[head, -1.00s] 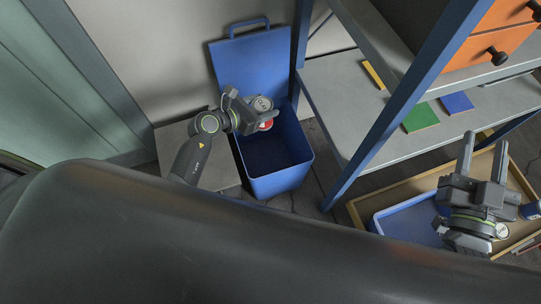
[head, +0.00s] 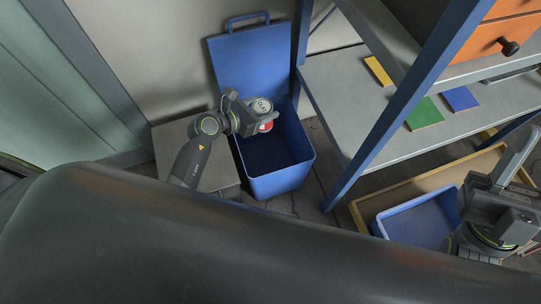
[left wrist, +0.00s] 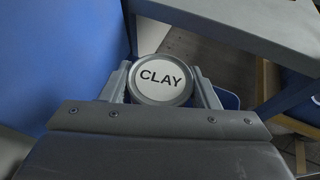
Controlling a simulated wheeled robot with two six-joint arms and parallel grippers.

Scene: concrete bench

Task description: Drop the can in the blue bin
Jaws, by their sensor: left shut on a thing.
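The can (head: 262,106) has a pale metal lid and a red side. In the left wrist view its lid (left wrist: 160,79) reads "CLAY" and sits between my two fingers. My left gripper (head: 257,117) is shut on the can and holds it above the opening of the blue bin (head: 283,182), towards its back. The bin stands on the floor with its lid (head: 252,62) raised behind. The can's lower end is partly hidden by my gripper. My right gripper (head: 514,160) is at the far right; its fingers overlap in view, so its opening is unclear.
A grey shelf unit with blue posts (head: 400,108) stands right of the bin. Yellow, green (head: 424,114) and blue flat pieces lie on its shelf. A shallow blue tray (head: 420,221) sits inside a wooden tray (head: 372,205) below. A grey block (head: 172,143) stands left of the bin.

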